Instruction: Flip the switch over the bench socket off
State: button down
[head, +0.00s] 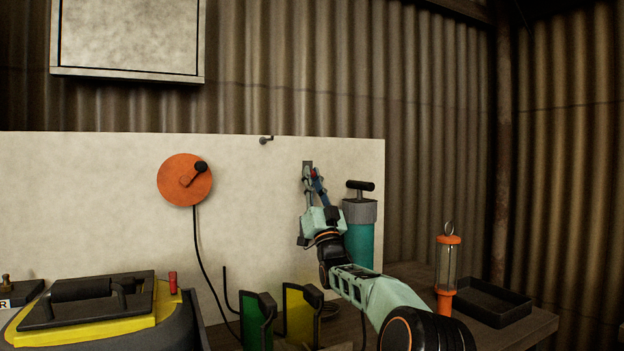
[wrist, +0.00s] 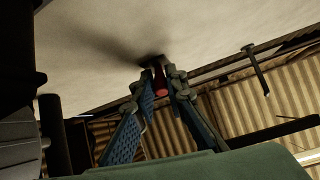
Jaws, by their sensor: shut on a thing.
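The switch (head: 307,164) is a small dark plate high on the right part of the pale panel. Its red lever (wrist: 161,84) shows between my fingers in the wrist view. My gripper (head: 314,178) reaches up to the panel just below the plate, with its fingertips closed around the lever. The fingertips also show in the wrist view (wrist: 164,78), close to the panel face. They hide part of the switch, and I cannot tell the lever's exact position. A small grey piece (head: 302,241) low on the panel, partly behind my gripper, may be the bench socket.
A teal cylinder with a black handle (head: 359,240) stands close right of my gripper. An orange disc with a crank (head: 185,180) is on the panel (head: 100,210). Green (head: 257,318) and yellow (head: 301,315) holders, an orange lantern (head: 447,275) and a black tray (head: 492,302) are below.

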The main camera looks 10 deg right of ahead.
jog(key=c, duration=2)
grip_release()
jog(key=shift+o, duration=0.2)
jog(key=v, duration=1.2)
jog(key=shift+h, duration=0.3)
